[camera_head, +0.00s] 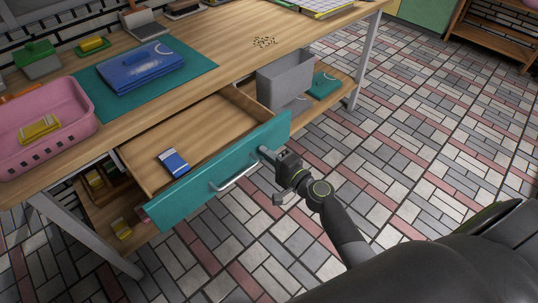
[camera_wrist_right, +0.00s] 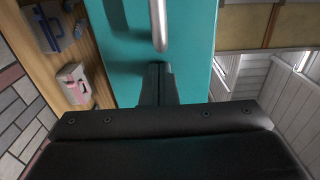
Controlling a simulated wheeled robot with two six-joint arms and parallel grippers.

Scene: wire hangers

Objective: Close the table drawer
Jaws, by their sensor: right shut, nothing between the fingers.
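The table drawer stands open, pulled out from under the wooden table top (camera_head: 235,40). Its teal front (camera_head: 190,200) has a silver bar handle (camera_head: 235,178), and a small blue and white item (camera_head: 173,162) lies inside. My right gripper (camera_head: 262,152) is shut and empty, at the drawer front to the right of the handle. In the right wrist view, the shut fingers (camera_wrist_right: 157,70) point at the teal front (camera_wrist_right: 185,60), close to the end of the handle (camera_wrist_right: 158,25). I cannot tell whether they touch it. My left gripper is not in view.
A grey bin (camera_head: 285,80) stands on the lower shelf right of the drawer. The tiled floor in front is clear.

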